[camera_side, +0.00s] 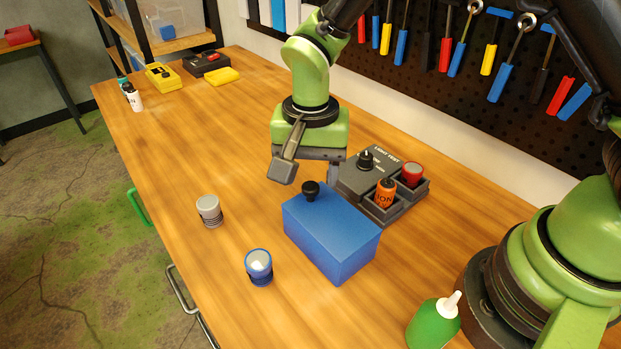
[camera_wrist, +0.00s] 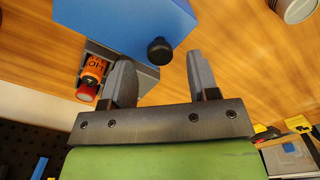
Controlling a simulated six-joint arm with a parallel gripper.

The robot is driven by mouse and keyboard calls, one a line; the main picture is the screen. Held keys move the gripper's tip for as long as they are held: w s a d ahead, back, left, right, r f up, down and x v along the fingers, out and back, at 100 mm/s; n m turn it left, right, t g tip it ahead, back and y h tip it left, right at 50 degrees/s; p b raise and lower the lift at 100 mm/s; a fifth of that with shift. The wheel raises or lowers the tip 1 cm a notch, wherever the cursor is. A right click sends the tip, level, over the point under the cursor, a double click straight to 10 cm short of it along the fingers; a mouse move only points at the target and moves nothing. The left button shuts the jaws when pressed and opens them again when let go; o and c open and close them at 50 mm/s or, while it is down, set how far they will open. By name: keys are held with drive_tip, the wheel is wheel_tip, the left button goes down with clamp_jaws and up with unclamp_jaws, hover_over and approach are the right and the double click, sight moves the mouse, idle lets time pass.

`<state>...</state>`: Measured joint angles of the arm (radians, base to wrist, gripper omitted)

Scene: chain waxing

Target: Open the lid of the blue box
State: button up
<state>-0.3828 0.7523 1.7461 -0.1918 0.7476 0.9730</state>
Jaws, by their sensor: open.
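The blue box (camera_side: 332,236) stands on the wooden table with its lid shut. A black round knob (camera_side: 311,191) sits on its top near the far left end. My gripper (camera_side: 308,172) is just beyond and above the knob, open and empty. In the wrist view the blue box (camera_wrist: 130,22) is at the top, and its knob (camera_wrist: 160,51) shows between and ahead of the two open fingers (camera_wrist: 158,72). The fingers appear apart from the knob.
A grey tester tray (camera_side: 378,178) with an orange battery (camera_side: 385,193) and a red-topped cell (camera_side: 412,174) stands close behind the box. A grey can (camera_side: 209,210) and a blue-rimmed cup (camera_side: 259,267) stand to the left. A green bottle (camera_side: 433,325) is in front.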

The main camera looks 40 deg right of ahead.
drive_tip(key=shift+f, duration=1.15)
clamp_jaws()
drive_tip(key=w, duration=1)
unclamp_jaws()
